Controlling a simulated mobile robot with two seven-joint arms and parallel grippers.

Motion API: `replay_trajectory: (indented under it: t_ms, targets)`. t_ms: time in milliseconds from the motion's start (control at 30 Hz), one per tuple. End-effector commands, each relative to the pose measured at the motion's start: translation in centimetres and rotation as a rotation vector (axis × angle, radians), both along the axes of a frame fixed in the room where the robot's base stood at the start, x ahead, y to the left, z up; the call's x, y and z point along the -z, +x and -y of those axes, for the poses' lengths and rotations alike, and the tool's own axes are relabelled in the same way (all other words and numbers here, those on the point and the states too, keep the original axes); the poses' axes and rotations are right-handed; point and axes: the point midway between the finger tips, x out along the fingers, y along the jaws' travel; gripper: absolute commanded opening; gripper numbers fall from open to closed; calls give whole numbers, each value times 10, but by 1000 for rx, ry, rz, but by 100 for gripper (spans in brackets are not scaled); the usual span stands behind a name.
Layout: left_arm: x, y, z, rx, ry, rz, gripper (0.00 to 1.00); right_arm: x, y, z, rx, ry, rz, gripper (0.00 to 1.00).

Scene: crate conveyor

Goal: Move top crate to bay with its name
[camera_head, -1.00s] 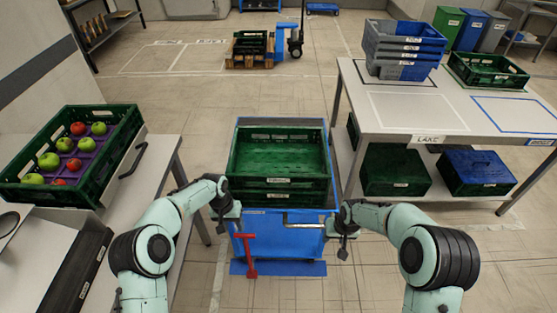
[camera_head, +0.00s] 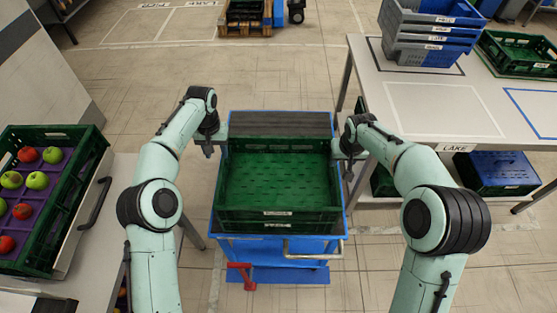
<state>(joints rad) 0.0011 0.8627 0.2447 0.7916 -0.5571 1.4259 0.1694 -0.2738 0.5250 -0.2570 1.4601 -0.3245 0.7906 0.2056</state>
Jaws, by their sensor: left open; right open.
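A green top crate (camera_head: 277,196), empty inside, sits on another green crate (camera_head: 278,226) on a blue cart in the middle of the head view. Each front carries a small white label too small to read surely. My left gripper (camera_head: 208,150) is open beside the crate's left wall. My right gripper (camera_head: 348,172) is open beside its right wall. Neither holds anything; whether either touches the wall I cannot tell. A bay outlined in white (camera_head: 443,108) on the right table is empty, with a LAKE label (camera_head: 454,148) on the table edge.
The blue cart (camera_head: 270,248) has a metal handle in front. Stacked blue-grey crates (camera_head: 425,50) and a green crate (camera_head: 520,55) stand on the right table (camera_head: 415,135). A blue-outlined area (camera_head: 535,108) is clear. A crate of apples (camera_head: 88,165) stands at left.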

Motion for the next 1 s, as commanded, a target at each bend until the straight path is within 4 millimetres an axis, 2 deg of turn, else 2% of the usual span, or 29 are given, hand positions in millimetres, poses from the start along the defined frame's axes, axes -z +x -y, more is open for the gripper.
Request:
replay_trajectory:
  t_ms: [400,533,667,1000]
  targets:
    - [1,0,0,0,0,0,47,1,0,0,0,0,-1,47]
    - [9,-1,0,0,0,-2,47,9,2,0,0,0,-2,47]
    - [27,-1,0,2,-1,-5,47,27,6,0,0,-1,-4,47]
    - [94,-2,0,0,-1,-5,47,91,23,1,1,0,-4,47]
